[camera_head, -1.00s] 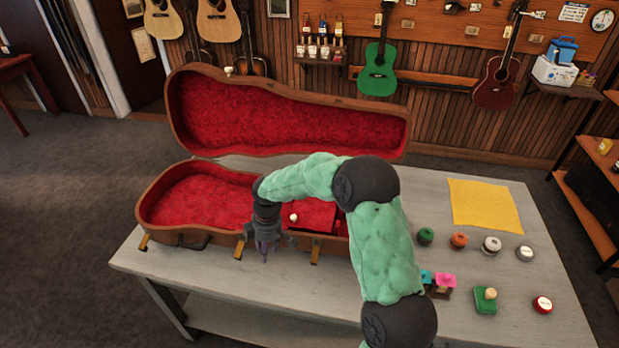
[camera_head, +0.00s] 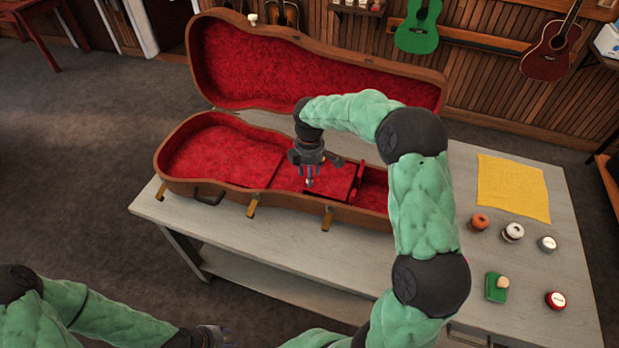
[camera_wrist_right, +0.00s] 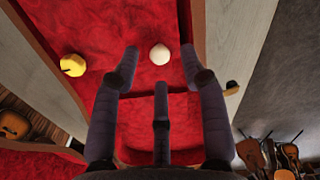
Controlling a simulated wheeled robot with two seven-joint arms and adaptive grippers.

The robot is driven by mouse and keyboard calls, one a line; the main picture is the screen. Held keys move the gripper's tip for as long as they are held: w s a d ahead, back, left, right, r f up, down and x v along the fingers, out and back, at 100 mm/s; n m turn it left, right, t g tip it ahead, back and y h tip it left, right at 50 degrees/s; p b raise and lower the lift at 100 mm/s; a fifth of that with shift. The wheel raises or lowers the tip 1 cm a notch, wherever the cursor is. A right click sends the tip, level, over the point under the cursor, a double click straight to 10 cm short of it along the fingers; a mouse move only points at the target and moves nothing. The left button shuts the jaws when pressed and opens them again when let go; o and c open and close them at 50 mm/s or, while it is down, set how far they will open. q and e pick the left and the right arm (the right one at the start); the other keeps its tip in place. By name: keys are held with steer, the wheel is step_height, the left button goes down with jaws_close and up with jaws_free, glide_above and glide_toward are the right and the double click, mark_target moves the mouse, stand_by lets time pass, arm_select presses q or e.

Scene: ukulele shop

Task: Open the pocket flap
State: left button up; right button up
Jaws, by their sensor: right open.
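The open guitar case (camera_head: 178,185) lies on the table with a red plush lining. Its red pocket flap (camera_head: 340,180) lies flat inside, right of the middle. My right gripper (camera_head: 310,184) points down just over the flap in the head view and covers part of it. In the right wrist view my right gripper (camera_wrist_right: 160,68) is open and empty, and a white round knob (camera_wrist_right: 159,54) on the red plush shows between its fingertips. I cannot tell whether they touch. My left gripper (camera_head: 215,337) is low at the bottom edge, partly cut off.
The raised case lid (camera_head: 300,65) stands behind the gripper. A yellow cloth (camera_head: 512,188), a green block (camera_head: 496,288) and several small round pots, one red and white (camera_head: 556,300), sit on the right of the table (camera_head: 400,250). A yellow knob (camera_wrist_right: 73,65) shows in the wrist view.

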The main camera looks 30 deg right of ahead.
steer(key=shift+f, duration=1)
jaws_close()
